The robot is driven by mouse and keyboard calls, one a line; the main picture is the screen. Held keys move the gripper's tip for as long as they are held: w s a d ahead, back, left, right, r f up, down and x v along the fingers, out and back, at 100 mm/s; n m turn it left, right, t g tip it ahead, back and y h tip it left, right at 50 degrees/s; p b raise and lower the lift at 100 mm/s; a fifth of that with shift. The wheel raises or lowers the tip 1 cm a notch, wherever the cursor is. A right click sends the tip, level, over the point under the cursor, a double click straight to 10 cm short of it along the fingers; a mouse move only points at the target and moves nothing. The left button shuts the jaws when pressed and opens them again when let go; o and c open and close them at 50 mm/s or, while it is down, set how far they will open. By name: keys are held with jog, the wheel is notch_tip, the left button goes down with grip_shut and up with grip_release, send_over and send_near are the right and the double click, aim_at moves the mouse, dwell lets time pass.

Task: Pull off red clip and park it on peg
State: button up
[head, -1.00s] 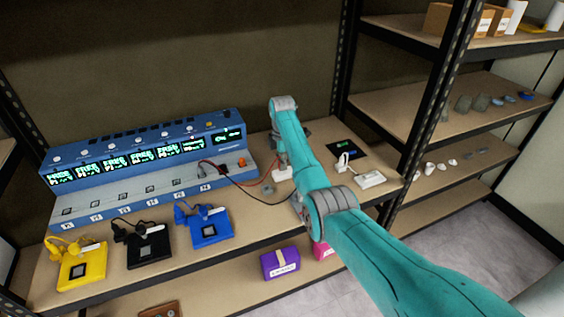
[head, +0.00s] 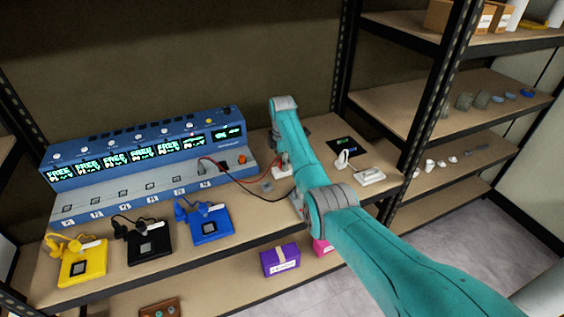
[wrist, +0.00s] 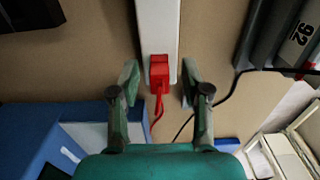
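In the wrist view, a red clip (wrist: 159,72) sits on the end of a long pale bar (wrist: 158,28), with a red lead running down from it. My gripper (wrist: 160,84) is open, with one finger on each side of the clip and a visible gap to both. In the head view, my arm mostly hides the gripper and the clip. A red lead (head: 238,177) and a black lead run from the blue console (head: 150,150) toward a small white block (head: 282,171) beside my arm. I cannot make out the peg clearly.
Yellow (head: 83,266), black (head: 150,246) and blue (head: 211,227) pads with attached parts lie along the bench front. A white device (head: 370,176) and a dark panel (head: 350,145) are right of my arm. A dark shelf post (head: 435,100) stands further right. In the wrist view, a black cable (wrist: 225,92) passes at right.

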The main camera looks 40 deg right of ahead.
jog(key=shift+r, duration=0.15)
notch_tip(320, 180, up, 12)
dwell(0.6)
